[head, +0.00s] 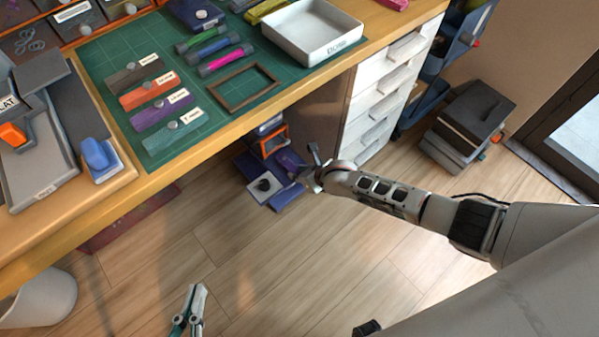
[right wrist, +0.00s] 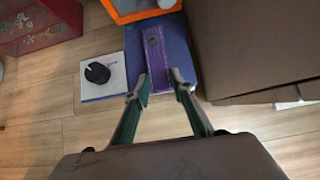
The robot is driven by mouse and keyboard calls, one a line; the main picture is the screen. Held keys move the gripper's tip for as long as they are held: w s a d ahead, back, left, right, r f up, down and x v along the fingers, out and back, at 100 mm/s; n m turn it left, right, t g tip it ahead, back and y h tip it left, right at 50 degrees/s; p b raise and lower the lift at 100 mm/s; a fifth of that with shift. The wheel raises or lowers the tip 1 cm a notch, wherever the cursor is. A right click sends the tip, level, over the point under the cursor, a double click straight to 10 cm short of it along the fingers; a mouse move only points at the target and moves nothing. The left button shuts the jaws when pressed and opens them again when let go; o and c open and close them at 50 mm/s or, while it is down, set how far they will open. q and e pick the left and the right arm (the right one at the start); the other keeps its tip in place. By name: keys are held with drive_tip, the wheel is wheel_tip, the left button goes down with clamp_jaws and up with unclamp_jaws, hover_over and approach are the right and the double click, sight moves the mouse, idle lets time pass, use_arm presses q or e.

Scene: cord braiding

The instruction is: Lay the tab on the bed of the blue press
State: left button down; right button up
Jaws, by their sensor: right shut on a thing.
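A purple strip with a hole near its far end, which I take to be the tab (right wrist: 153,50), shows in the right wrist view between my right fingertips (right wrist: 160,84). My right gripper (head: 314,178) is shut on its near end, low beside the desk in the head view. Behind the strip is a blue box on the floor. The blue press (head: 97,154) appears to be the small blue-topped device on the desk at left. Its bed is hard to make out. My left gripper (head: 190,308) is at the bottom of the head view, away from the desk; its finger gap is unclear.
The desk holds a green mat (head: 110,60) with several labelled strips, a wooden frame (head: 243,87) and a white tray (head: 312,32). A grey device with an orange knob (head: 13,135) stands beside the blue press. White drawers (head: 385,95) flank my right gripper. The front floor is mostly clear.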

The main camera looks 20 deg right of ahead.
use_arm(q)
drive_tip(key=shift+s+a+f, duration=0.15)
drive_tip(key=shift+s+f, duration=0.05)
drive_tip(key=shift+f, duration=0.1)
drive_tip(key=shift+s+f, duration=0.15)
drive_tip(key=shift+f, duration=0.1)
use_arm(e)
drive_tip(key=shift+s+f, duration=0.1)
drive_tip(key=shift+f, duration=0.15)
idle(0.4)
drive_tip(key=o, duration=0.9)
drive_tip(key=shift+o, duration=0.2)
drive_tip(key=v, duration=1.2)
